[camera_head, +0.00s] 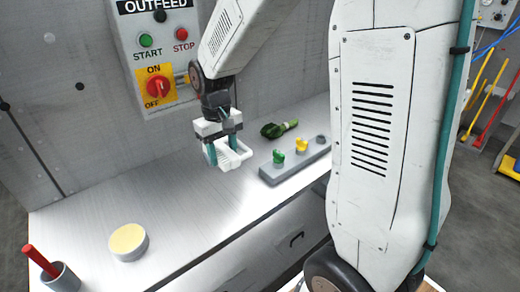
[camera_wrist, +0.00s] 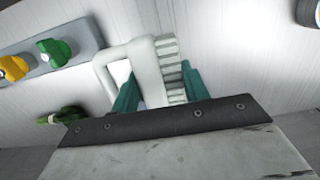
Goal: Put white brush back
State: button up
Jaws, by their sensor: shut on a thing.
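The white brush (camera_head: 229,153) is in my gripper (camera_head: 223,154), held above the metal counter. My gripper's teal fingers are shut on it. In the wrist view the white brush (camera_wrist: 142,62) shows a looped handle on the left and a ridged side on the right. The fingers of my gripper (camera_wrist: 158,85) stand on both sides of it. The gap between brush and counter is hard to judge.
A grey block (camera_head: 294,161) with a green knob, a yellow knob and a grey one sits to the right. Behind it lies a dark green vegetable (camera_head: 279,129). A round cream-topped thing (camera_head: 128,241) and a grey cup (camera_head: 62,277) with a red stick stand front left. Counter between is clear.

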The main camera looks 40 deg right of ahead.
send_over(227, 186)
jog(key=f, duration=0.5)
jog(key=shift+w+a, duration=0.1)
jog(key=shift+w, duration=0.1)
jog(key=shift+s+f, duration=0.1)
jog(key=shift+f, duration=1.8)
jog(key=shift+f, duration=0.15)
jog(key=o, duration=1.3)
